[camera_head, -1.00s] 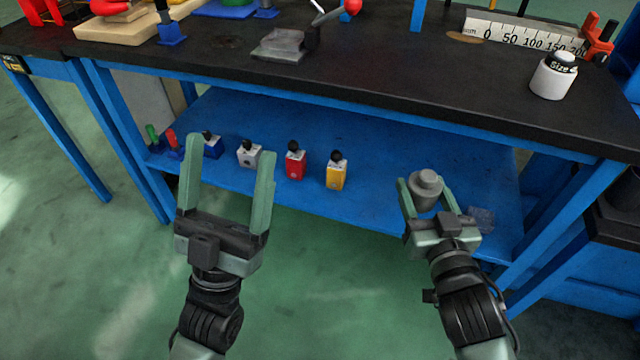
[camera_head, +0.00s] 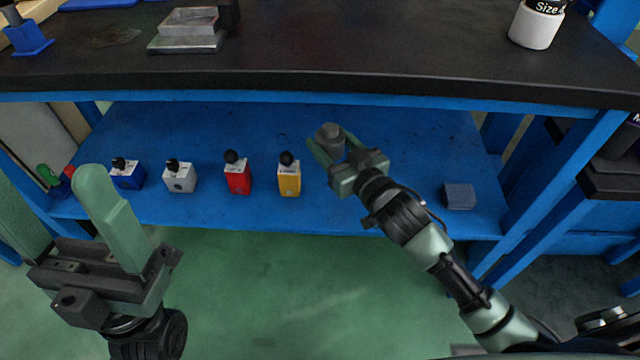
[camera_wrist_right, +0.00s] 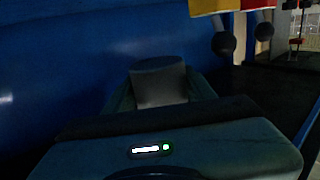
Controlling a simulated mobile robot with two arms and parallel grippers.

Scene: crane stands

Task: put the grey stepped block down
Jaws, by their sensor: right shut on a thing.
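The grey stepped block (camera_head: 330,136) is between the fingers of my right gripper (camera_head: 334,150), over the blue lower shelf (camera_head: 400,140). Its narrower top step points up. I cannot tell if its base touches the shelf. In the right wrist view the block (camera_wrist_right: 158,82) shows dimly between the fingers. My right gripper is shut on it. My left gripper (camera_head: 52,195) is open and empty, in front of the shelf at the lower left; its left finger is partly cut off by the frame.
Left of the held block stand a yellow block (camera_head: 289,181), a red block (camera_head: 238,180), a white block (camera_head: 180,181) and a blue block (camera_head: 127,178), each with a black knob. A grey-blue block (camera_head: 459,196) lies right. The black tabletop (camera_head: 380,50) overhangs the shelf.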

